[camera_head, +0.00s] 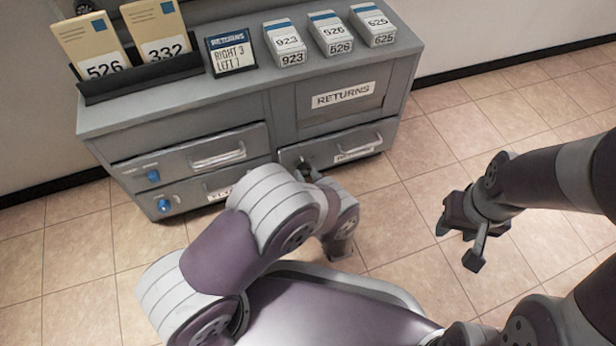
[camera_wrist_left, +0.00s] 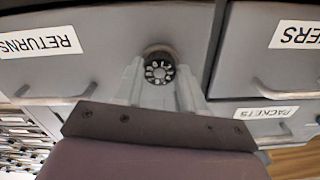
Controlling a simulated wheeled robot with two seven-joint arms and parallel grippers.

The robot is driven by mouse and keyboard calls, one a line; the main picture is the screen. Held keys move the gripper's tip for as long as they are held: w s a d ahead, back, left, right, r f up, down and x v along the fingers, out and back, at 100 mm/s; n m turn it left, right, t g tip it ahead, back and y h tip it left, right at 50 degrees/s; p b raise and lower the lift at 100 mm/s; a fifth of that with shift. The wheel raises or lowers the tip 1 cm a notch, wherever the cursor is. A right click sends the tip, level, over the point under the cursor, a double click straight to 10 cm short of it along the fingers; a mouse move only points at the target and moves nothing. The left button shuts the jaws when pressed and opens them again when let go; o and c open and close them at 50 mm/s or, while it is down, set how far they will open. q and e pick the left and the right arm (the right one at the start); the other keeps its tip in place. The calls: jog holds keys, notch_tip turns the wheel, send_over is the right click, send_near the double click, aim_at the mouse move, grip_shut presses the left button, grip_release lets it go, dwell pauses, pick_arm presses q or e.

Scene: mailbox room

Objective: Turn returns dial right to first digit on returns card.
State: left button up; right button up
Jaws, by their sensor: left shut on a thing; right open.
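The returns card (camera_head: 232,52) stands on top of the cabinet and reads "RETURNS, RIGHT 3", with a "LEFT" line below whose digit is hard to read. The returns dial (camera_wrist_left: 159,69) is a round black knob with white digits on the returns drawer front (camera_wrist_left: 85,70). My left gripper (camera_wrist_left: 160,84) is shut on the dial, one finger on each side of it. In the head view my left gripper (camera_head: 308,170) is at the lower right drawer, and my arm mostly hides the dial. My right gripper (camera_head: 458,243) is open and empty over the floor, right of the cabinet.
The grey cabinet (camera_head: 120,122) has a returns bin front (camera_head: 343,98) and drawers with handles. Blue knobs (camera_head: 153,176) are on the left drawers. Envelopes (camera_head: 93,45) in a rack and several numbered boxes (camera_head: 285,43) stand on top. The tiled floor at right is clear.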

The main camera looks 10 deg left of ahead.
pick_arm(q)
jog(key=m, duration=0.4)
jog(key=shift+m, duration=0.3)
jog(key=m, duration=0.4)
jog(key=shift+a, duration=0.1)
jog(key=m, duration=0.5)
jog(key=shift+r+m, duration=0.1)
jog(key=shift+m, duration=1.8)
jog(key=o, duration=1.1)
jog(key=shift+c, duration=0.2)
